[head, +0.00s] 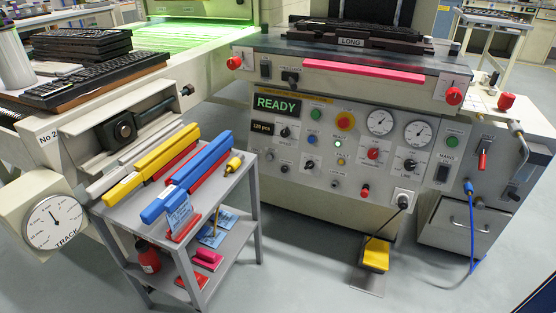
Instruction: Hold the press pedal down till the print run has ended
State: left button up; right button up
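The press pedal (376,254) is yellow and stands on the floor in front of the press, right of centre in the head view. A grey metal plate (367,283) juts out in front of it. A black cord runs from a socket (403,197) on the press panel down towards the pedal. Nothing is seen touching the pedal; whether it is up or down is too small to tell. The press display (277,104) reads READY in green. A keyboard-like block marked LONG (350,42) lies on top of the press. Neither of my grippers is in view.
A grey trolley (258,215) with yellow, blue and red bars stands left of the pedal. A grey drawer cabinet (455,228) with a blue hose (473,235) stands to the right. A TRACK dial (54,222) is at far left. The floor (310,270) between trolley and pedal is clear.

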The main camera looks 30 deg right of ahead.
aim_at(376, 255)
jog(key=z, duration=1.7)
